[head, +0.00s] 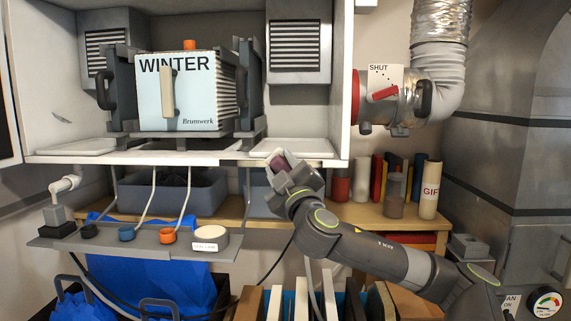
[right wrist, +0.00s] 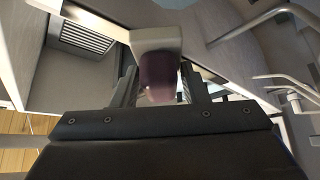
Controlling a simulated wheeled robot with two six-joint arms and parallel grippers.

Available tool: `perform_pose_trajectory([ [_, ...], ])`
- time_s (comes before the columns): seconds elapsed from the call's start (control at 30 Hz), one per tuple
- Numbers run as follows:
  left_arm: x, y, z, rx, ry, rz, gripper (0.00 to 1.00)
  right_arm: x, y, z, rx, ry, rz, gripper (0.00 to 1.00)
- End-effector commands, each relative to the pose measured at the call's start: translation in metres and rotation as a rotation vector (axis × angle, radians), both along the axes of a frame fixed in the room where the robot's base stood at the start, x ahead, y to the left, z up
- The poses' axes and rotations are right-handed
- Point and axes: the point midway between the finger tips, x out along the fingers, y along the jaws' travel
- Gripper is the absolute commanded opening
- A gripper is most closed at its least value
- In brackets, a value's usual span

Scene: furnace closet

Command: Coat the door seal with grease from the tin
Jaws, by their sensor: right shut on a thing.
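My right gripper (head: 283,166) reaches up from the lower right, just below the front lip of the white cabinet (head: 190,160). It is shut on an applicator (head: 278,162) with a dark purple body and a pale, blocky head. The right wrist view shows the applicator (right wrist: 157,68) between the fingers, its head pointing away from the gripper. I cannot tell whether the head touches the cabinet. A round, pale tin (head: 210,238) with a label too small to read clearly sits on the grey shelf. I cannot make out the door seal clearly. My left gripper is out of view.
A box filter marked WINTER (head: 178,92) stands inside the cabinet. The grey shelf (head: 75,243) also carries orange, blue and black caps. A duct valve marked SHUT (head: 384,92) is at right. Books and canisters, including one marked GIFT (head: 430,190), stand on the wooden bench.

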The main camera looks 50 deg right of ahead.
Motion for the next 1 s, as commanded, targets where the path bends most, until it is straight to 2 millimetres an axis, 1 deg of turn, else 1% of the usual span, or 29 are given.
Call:
perform_pose_trajectory([
  [0.3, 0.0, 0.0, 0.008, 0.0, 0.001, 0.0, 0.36, 0.018, 0.017, 0.001, 0.004, -0.001, 0.003, 0.22],
  [0.53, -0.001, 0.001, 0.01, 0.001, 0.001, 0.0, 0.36, 0.024, 0.022, 0.001, 0.002, -0.001, 0.002, 0.22],
  [0.8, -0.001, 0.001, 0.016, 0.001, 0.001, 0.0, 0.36, 0.043, 0.037, 0.002, 0.004, -0.002, 0.003, 0.22],
  [1.0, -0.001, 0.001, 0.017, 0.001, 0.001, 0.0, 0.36, 0.049, 0.042, 0.001, 0.0, 0.0, 0.002, 0.22],
])
